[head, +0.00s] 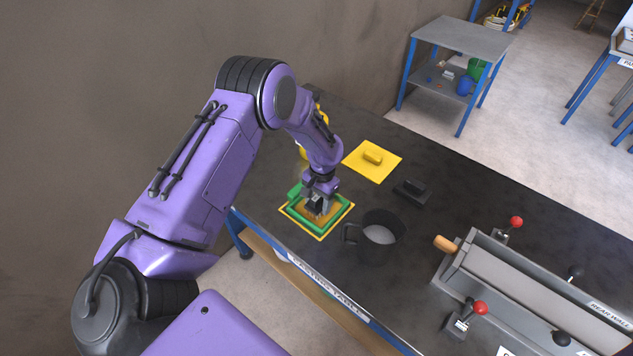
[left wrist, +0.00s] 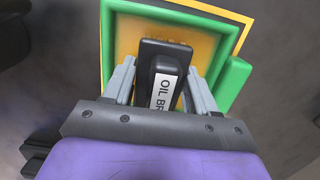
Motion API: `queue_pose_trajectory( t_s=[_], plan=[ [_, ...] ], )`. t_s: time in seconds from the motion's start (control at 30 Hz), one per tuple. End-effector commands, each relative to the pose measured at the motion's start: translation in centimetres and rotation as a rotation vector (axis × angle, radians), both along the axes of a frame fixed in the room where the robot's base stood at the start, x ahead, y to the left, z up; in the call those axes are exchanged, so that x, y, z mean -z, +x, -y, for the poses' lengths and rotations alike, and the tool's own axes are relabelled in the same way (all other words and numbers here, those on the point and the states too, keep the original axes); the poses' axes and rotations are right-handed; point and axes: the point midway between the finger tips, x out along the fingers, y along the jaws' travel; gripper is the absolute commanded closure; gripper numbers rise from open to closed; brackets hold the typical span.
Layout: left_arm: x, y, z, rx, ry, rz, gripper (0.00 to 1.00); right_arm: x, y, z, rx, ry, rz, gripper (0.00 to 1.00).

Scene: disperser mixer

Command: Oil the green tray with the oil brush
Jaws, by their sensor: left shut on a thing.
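The green tray (head: 298,217) lies on a yellow-edged mat on the black table, and its inside looks orange-brown. In the left wrist view the tray (left wrist: 110,42) shows its green rim, with the mat's yellow border beyond it. My left gripper (head: 318,205) is over the tray. It is shut on the black oil brush (left wrist: 165,62), whose white label is partly hidden between the fingers. The brush is within the tray's outline; I cannot tell whether it touches the bottom. My right gripper is not in view.
A dark mug (head: 381,240) with pale contents stands right of the tray. A black block (head: 412,191) and a yellow square (head: 385,167) with a yellow block (head: 372,156) lie behind. A grey machine (head: 530,290) with red-knobbed levers fills the table's right side.

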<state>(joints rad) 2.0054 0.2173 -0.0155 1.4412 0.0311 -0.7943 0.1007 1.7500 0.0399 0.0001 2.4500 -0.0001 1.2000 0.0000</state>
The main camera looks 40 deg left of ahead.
Motion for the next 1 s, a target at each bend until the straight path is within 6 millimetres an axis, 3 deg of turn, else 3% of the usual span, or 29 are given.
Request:
queue_pose_trajectory(
  t_s=[0.4,1.0],
  plan=[
    [0.0,-0.1,1.6,0.001,-0.001,0.000,0.67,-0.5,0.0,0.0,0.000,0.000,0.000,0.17],
    [-0.1,0.0,-1.1,-0.002,-0.001,0.000,0.67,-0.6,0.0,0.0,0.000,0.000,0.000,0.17]
  ],
)
